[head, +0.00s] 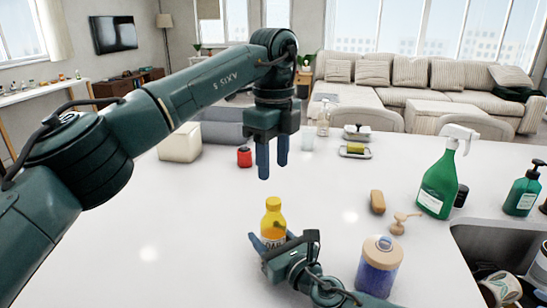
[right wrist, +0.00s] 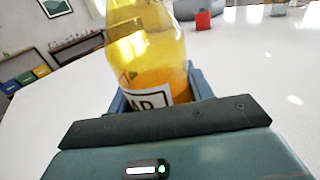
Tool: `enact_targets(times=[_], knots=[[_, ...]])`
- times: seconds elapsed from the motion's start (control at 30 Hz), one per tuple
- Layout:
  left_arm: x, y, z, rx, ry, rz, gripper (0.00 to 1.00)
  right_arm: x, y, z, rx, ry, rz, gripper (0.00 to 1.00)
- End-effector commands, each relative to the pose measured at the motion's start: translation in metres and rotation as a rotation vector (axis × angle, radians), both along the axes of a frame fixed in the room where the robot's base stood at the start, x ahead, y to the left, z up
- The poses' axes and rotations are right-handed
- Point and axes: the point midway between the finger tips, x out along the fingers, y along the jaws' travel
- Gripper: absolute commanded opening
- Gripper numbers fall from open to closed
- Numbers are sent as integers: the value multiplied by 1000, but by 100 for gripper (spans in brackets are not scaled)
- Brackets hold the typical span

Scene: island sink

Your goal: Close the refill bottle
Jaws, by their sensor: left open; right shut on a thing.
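The refill bottle (head: 272,218) is yellow, with orange contents and a printed label. It stands upright on the white counter. My right gripper (head: 272,243) is shut around its lower body; the right wrist view shows the bottle (right wrist: 150,55) between the fingers, with its top out of frame. I cannot tell whether a cap is on its mouth. My left gripper (head: 272,165) is open and empty, fingers pointing down, above and behind the bottle. A small red object (head: 244,157) stands on the counter to the left of the left fingers; I cannot tell whether it is a cap.
A jar with blue contents and a wooden lid (head: 378,265) stands right of the bottle. The counter's left part is clear.

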Motion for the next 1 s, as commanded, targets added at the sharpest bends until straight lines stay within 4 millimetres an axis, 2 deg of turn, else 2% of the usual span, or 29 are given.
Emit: enact_targets(times=[0.47, 0.57, 0.8, 1.0], knots=[[0, 0, -4, 0, -1, 26, 45, 0, 0, -1, 0, 2, 0, 0], [0, 0, -14, 1, -1, 25, 45, 0, 0, -1, 0, 2, 0, 0], [0, 1, -52, 1, 2, 25, 45, 0, 0, -1, 0, 2, 0, 0], [0, 0, -73, 1, -1, 24, 45, 0, 0, -1, 0, 2, 0, 0]])
